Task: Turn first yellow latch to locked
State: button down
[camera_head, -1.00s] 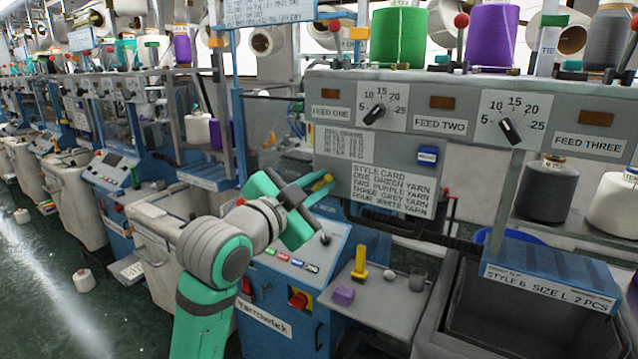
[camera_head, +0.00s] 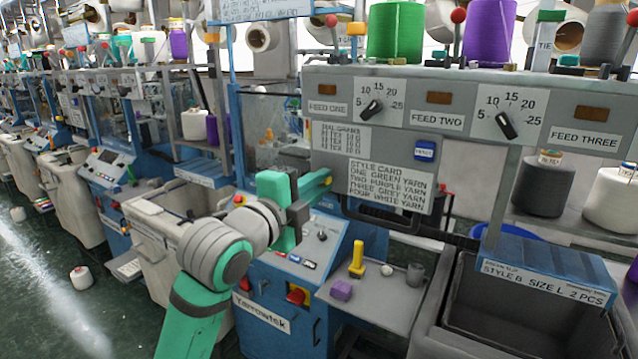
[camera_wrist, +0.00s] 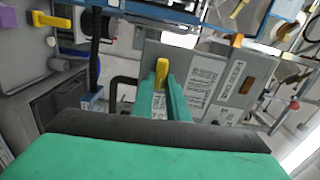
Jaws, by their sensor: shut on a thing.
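A small yellow latch (camera_head: 328,181) shows at the lower left corner of the grey feed panel (camera_head: 345,167). My gripper (camera_head: 318,184) reaches it from the left, with its green body upright. In the wrist view the yellow latch (camera_wrist: 161,70) stands between the two green fingertips of my gripper (camera_wrist: 166,88), which are closed on it. The fingers hide its lower part. I cannot tell which position the latch is turned to.
Below stands a blue machine console (camera_head: 330,235) with buttons. A black handle bar (camera_head: 385,222) runs under the panel.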

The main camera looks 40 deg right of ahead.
jog(key=shift+f+m, duration=0.1)
jog(key=shift+m, duration=0.4)
jog(key=c, duration=1.7)
grip_release()
jog(key=shift+c, duration=0.2)
jog(key=v, duration=1.1)
